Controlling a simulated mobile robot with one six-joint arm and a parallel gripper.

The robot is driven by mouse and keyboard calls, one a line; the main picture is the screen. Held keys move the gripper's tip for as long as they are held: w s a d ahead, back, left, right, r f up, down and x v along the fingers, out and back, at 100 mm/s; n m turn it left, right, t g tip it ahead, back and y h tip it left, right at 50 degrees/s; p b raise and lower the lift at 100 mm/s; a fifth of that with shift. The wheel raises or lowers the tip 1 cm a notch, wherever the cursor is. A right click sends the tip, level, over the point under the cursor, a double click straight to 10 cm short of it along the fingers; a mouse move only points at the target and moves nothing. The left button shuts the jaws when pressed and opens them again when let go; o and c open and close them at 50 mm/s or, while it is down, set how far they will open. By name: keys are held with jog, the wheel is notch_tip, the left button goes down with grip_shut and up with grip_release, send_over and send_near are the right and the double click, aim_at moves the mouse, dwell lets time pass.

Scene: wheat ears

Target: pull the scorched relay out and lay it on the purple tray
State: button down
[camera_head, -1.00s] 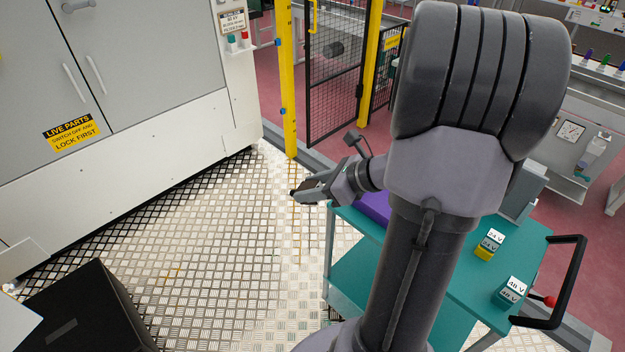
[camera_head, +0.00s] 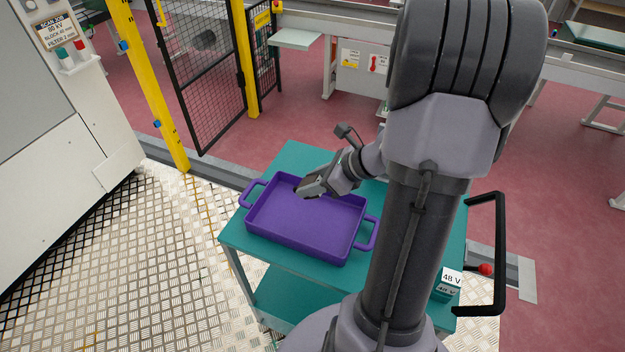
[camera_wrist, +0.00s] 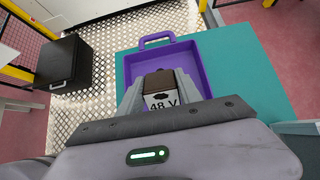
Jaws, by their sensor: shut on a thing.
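The purple tray (camera_head: 305,225) lies on the teal cart top and looks empty in the head view. It also shows in the wrist view (camera_wrist: 190,52), beyond my fingers. My gripper (camera_head: 308,190) is over the tray's back edge in the head view. In the wrist view it is shut on the relay (camera_wrist: 160,98), a block with a white face marked 48 V and a dark brown, scorched-looking end. The relay is above the tray; I cannot tell how high. In the head view the relay is mostly hidden by the fingers.
The teal cart (camera_head: 290,262) has a black handle (camera_head: 498,250) at its right. Another 48 V block (camera_head: 447,284) stands on the cart near my arm. A black case (camera_wrist: 66,62) is on the metal floor. A yellow post (camera_head: 150,90) and mesh gate (camera_head: 205,75) stand behind.

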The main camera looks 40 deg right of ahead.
jog(key=shift+a, duration=0.1)
notch_tip(320, 180, down, 9)
jog(key=b, duration=0.7)
jog(key=shift+r+b, duration=0.2)
jog(key=shift+b, duration=0.2)
jog(key=shift+r, duration=0.1)
jog(key=c, duration=0.7)
grip_release()
jog(key=p+v, duration=0.7)
jog(key=v, duration=1)
jog(key=shift+s+d+r+p, duration=0.1)
jog(key=shift+s+d+p, duration=0.05)
jog(key=shift+d+p, duration=0.15)
